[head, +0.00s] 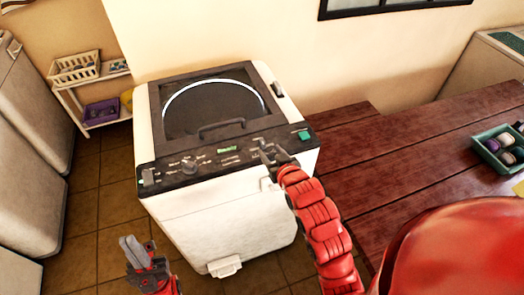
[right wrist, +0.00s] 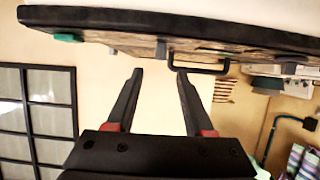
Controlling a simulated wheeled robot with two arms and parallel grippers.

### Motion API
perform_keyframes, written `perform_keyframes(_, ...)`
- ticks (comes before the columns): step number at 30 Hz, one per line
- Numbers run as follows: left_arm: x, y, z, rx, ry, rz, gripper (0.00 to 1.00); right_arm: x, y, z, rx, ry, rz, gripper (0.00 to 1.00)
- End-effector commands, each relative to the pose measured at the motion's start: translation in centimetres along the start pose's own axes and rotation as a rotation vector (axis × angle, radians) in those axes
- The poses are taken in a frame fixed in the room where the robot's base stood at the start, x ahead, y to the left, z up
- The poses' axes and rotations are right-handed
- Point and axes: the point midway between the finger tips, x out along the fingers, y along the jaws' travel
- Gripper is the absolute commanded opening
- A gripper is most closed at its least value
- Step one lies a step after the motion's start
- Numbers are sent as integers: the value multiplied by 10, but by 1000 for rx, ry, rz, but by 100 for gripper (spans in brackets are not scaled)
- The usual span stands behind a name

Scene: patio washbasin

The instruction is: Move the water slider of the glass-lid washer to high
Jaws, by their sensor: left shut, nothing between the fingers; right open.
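The glass-lid washer (head: 215,220) is white, with a dark top and a round glass lid (head: 213,105) that is shut. Its dark front panel (head: 220,158) carries a round knob (head: 189,165), a lit green display and a green button (head: 304,135). My right gripper (head: 268,152) is open over the panel's right part and covers some of it. In the right wrist view my right gripper (right wrist: 159,72) points at a small dark upright tab (right wrist: 161,48) on the panel, apart from it. I cannot tell whether this is the water slider. My left gripper (head: 130,243) is shut and empty, low at the washer's left.
A wooden deck or table (head: 430,150) stands right of the washer, with a green tray (head: 493,154) of small round things. A shelf (head: 75,105) with a white basket (head: 74,66) is at back left. Tiled floor is free at left.

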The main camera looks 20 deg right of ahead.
Motion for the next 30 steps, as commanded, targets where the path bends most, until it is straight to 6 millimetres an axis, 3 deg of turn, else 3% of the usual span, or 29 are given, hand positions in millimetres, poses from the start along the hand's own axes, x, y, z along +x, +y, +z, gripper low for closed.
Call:
perform_keyframes(3, 14, -1, -2, 0, 1, 0, 0, 18, -1, -5, 1, -1, -3, 52)
perform_keyframes(15, 34, -2, -6, 0, 0, 0, 0, 72, 0, -3, 1, -2, 0, 52)
perform_keyframes(30, 37, -2, -6, 0, 0, 0, 0, 85, 0, -1, 0, 2, 0, 52)
